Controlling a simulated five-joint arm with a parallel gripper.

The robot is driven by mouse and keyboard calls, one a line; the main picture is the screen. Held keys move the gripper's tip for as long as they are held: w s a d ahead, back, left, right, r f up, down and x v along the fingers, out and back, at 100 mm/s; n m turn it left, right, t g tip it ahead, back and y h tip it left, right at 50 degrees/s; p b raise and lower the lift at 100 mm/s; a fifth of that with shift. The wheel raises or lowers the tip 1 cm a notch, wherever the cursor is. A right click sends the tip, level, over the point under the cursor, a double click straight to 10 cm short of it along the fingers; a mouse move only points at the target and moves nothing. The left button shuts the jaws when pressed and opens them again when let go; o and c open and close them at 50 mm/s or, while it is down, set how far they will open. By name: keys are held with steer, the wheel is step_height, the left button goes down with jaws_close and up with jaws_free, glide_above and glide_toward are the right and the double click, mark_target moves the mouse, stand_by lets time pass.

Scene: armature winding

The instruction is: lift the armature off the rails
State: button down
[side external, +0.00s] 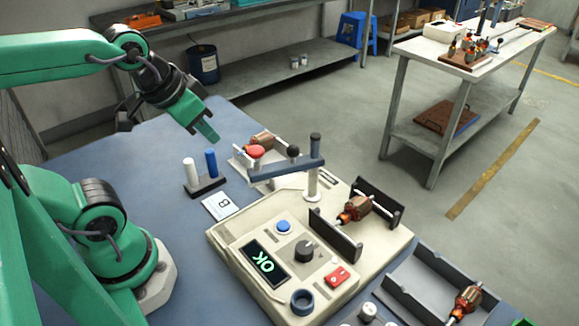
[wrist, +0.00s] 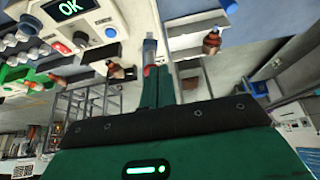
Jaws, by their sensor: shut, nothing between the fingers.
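A copper armature with orange-red ends (side external: 356,208) lies across the two black rails (side external: 335,234) on the beige machine. It also shows in the wrist view (wrist: 118,71), left of my fingers. A second armature (side external: 261,142) rests on a light holder behind the machine's swing arm, partly hidden. A third armature (side external: 467,300) lies in the grey tray (side external: 412,282) at the front right. My gripper (side external: 208,134) is shut and empty, raised in the air at the upper left, well apart from the armature on the rails. Its closed green fingers show in the wrist view (wrist: 157,86).
The beige machine (side external: 228,244) has an "OK" display (side external: 266,263), knobs and a grey-blue swing arm (side external: 288,168) on a post. A stand with white and blue pegs (side external: 211,163) and a card marked 8 (side external: 222,205) lie left of it. The blue table (side external: 110,185) is bare further left.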

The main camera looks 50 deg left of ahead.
steer(key=c, duration=2.2)
jaws_free()
steer(key=c, duration=0.7)
jaws_free()
steer(key=shift+o, duration=0.2)
